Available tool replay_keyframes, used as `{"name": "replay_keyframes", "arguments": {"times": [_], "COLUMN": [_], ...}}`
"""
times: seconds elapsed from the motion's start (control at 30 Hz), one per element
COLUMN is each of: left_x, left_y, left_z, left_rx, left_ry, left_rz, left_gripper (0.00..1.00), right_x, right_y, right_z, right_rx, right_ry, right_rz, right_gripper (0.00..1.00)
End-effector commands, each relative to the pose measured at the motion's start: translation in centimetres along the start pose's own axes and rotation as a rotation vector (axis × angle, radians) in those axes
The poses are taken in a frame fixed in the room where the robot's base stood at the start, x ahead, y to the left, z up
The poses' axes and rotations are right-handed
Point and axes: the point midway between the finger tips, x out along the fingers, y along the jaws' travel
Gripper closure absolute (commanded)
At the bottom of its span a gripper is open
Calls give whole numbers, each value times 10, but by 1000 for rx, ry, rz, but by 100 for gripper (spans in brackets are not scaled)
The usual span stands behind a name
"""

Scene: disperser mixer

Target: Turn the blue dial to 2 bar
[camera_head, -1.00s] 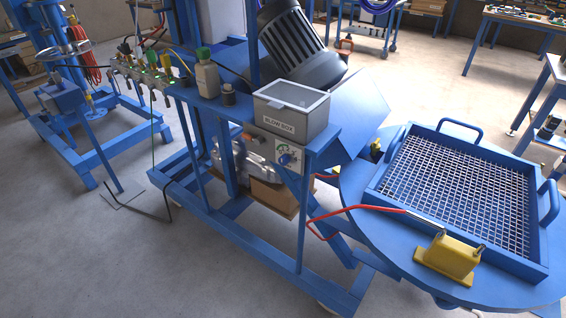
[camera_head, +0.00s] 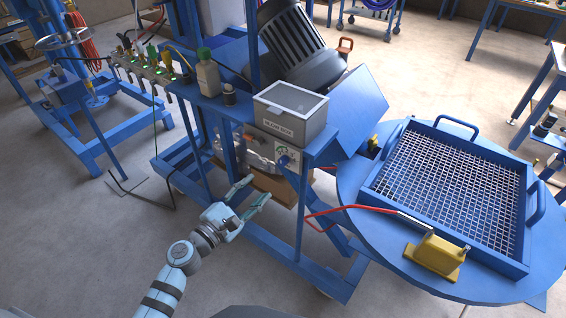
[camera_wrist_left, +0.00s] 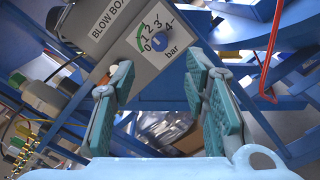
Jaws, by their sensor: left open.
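The blue dial (camera_head: 285,160) is on a white scale plate below the grey blow box (camera_head: 290,112). In the left wrist view the dial (camera_wrist_left: 158,42) shows beyond the fingers, with a scale from 0 to 4 and "bar" beside it. The scale has a green band; I cannot tell exactly where the dial points. My left gripper (camera_head: 257,190) is open and empty, below and left of the dial and apart from it. Its padded fingers (camera_wrist_left: 160,78) frame the space below the dial in the wrist view. My right gripper is not in view.
The blue frame's upright and rails (camera_head: 300,215) stand close to the dial. A round blue table (camera_head: 360,215) at the right carries a mesh tray (camera_head: 440,122) and a yellow block (camera_head: 433,258) with a red-handled tool. Bottles (camera_head: 208,75) and valves stand on the shelf left of the box.

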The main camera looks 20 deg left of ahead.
Motion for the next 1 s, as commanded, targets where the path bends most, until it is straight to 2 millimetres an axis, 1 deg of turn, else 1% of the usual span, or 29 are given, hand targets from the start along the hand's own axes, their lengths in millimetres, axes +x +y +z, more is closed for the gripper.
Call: {"name": "replay_keyframes", "arguments": {"times": [0.03, 0.1, 0.2, 0.3, 0.4, 0.57, 0.77, 0.8, 0.97, 1.0], "left_x": [14, 36, 67, 91, 106, 116, 117, 117, 117, 117], "left_y": [4, 3, 2, 0, -1, -2, -2, -2, -2, -2], "left_z": [1, 1, -1, -1, -1, 1, 1, 1, 1, 1], "left_rx": [-3, -4, -4, -3, 0, 4, 4, 4, 4, 4], "left_ry": [0, -2, -1, -3, -3, -2, -2, -2, -2, -2], "left_rz": [5, 3, 0, -2, -3, -4, -4, -4, -4, -4], "left_gripper": [58, 58, 58, 58, 58, 58, 58, 60, 86, 92], "right_x": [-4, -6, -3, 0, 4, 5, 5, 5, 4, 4], "right_y": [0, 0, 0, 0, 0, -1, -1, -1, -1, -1], "right_z": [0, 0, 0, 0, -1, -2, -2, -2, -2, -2], "right_rx": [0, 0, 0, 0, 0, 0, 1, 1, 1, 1], "right_ry": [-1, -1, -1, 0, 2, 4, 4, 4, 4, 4], "right_rz": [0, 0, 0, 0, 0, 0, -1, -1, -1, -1], "right_gripper": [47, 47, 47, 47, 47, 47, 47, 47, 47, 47]}}
